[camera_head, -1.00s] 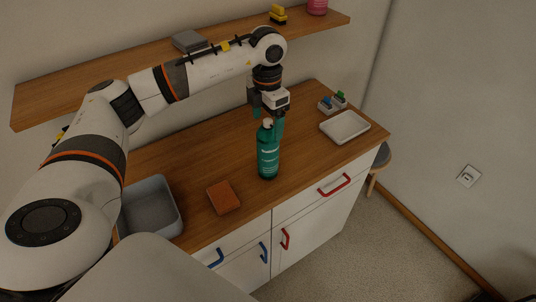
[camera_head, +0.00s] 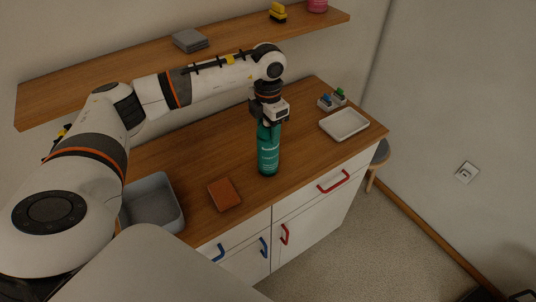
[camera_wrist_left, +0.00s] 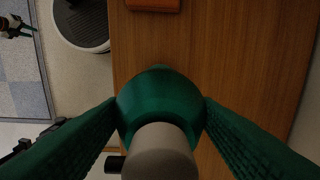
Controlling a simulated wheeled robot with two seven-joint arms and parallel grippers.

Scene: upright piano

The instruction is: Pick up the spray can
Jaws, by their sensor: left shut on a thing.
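The spray can (camera_head: 268,152) is green with pale lettering and stands upright on the wooden counter, near its front edge. My left gripper (camera_head: 268,121) comes down on it from above and is shut on its upper part. In the left wrist view the can's green shoulder (camera_wrist_left: 160,92) and pale cap lie between the two green fingers, one on each side. The gripper hides the can's top in the head view. My right gripper is not in view.
On the counter (camera_head: 180,150) are a grey bin (camera_head: 178,213), an orange-brown block (camera_head: 223,194), a white tray (camera_head: 365,124) and small items with blue and green tops (camera_head: 332,100). A wooden shelf (camera_head: 120,77) runs above along the wall.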

